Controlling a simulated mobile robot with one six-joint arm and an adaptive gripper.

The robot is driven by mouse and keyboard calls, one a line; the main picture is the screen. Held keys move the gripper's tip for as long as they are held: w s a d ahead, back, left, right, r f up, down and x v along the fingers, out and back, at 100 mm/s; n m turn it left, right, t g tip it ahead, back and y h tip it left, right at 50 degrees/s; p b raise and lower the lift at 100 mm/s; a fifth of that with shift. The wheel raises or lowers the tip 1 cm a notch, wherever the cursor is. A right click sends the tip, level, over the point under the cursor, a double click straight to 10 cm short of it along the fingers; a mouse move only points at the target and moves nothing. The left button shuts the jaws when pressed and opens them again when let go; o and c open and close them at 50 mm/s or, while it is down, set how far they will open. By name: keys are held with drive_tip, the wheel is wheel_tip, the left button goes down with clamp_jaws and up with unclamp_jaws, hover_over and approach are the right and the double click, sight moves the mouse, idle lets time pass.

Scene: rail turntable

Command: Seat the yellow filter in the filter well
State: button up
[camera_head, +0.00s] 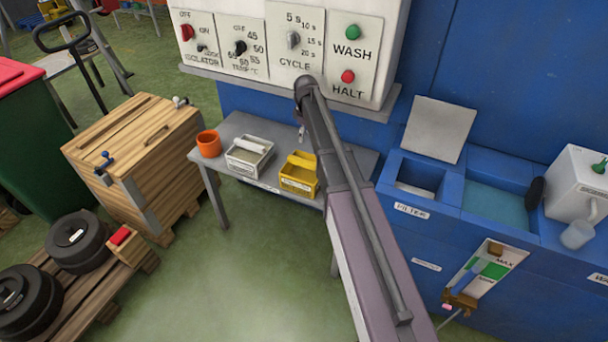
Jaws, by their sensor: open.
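The yellow filter (299,181) is a small box-shaped basket with a raised yellow handle and a white label. It sits upright on the grey side table, near its front edge. The filter well (417,183) is a square opening in the blue machine, above a FILTER label, and its grey lid (437,130) stands raised behind it. My arm rises from the bottom between the table and the machine, passing just right of the yellow filter. I cannot make out my gripper.
A similar white-handled filter (249,154) and an orange cup (209,144) share the grey table (240,124). The control panel (290,45) overhangs behind. A blue-green basin (496,207) adjoins the well, with a white canister (578,182) beyond. A wooden crate (133,152) stands left.

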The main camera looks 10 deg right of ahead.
sight(305, 161)
drive_tip(key=shift+f+b, duration=3.95)
drive_tip(key=shift+f, duration=0.2)
drive_tip(key=shift+s+a+f+b, duration=0.1)
drive_tip(key=shift+f+b, duration=1.2)
drive_tip(key=shift+s+a+f+b, duration=0.1)
drive_tip(key=shift+f+b, duration=1.15)
drive_tip(key=shift+b, duration=0.05)
clamp_jaws()
